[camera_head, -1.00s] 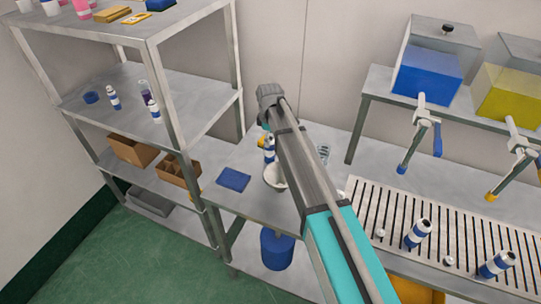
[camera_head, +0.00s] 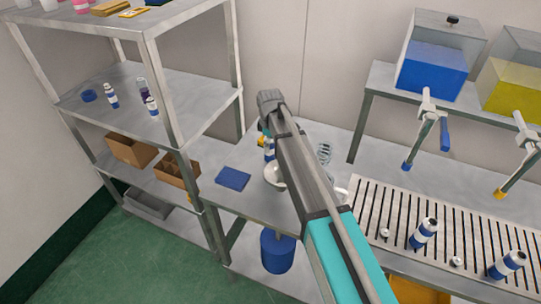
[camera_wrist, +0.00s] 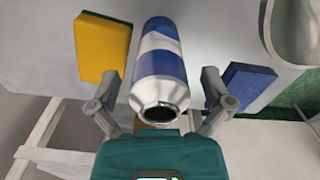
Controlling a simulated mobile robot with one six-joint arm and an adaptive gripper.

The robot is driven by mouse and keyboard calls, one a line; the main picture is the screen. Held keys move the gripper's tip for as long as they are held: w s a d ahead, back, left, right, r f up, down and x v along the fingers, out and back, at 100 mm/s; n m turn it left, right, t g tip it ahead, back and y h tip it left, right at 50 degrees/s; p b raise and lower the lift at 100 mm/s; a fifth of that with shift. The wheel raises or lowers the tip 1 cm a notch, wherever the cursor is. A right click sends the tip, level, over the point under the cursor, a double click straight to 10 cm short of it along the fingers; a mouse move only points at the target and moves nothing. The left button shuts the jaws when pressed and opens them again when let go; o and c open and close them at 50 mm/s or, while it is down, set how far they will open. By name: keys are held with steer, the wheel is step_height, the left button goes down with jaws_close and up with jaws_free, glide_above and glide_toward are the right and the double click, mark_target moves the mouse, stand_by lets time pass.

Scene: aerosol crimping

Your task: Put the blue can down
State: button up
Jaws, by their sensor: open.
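The blue can, blue and white with a bare metal neck, lies between the spread fingers of my gripper (camera_wrist: 147,77) in the wrist view (camera_wrist: 158,62). Gaps show on both sides between the can and the fingers, so my gripper is open around it. In the head view a small part of the can (camera_head: 268,152) shows upright on the grey table, beside my arm. My arm hides the rest of it and most of the gripper there. I cannot see the can's base clearly.
A slatted rack (camera_head: 400,215) with blue-banded cans is at right; shelves (camera_head: 120,90) stand at left.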

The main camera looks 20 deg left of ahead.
steer(key=shift+f+b, duration=0.5)
steer(key=shift+f, duration=0.3)
steer(key=c, duration=1.2)
steer(key=shift+r, duration=0.2)
step_height(320, 180, up, 3)
steer(key=p, duration=0.3)
steer(key=shift+f, duration=0.15)
steer(key=s+d+r+p, duration=0.3)
steer(key=s+r+p, duration=0.2)
steer(key=r+p, duration=0.2)
steer(key=s+d+r+p, duration=0.3)
steer(key=s+d, duration=0.1)
steer(key=s, duration=0.3)
steer(key=shift+d, duration=0.2)
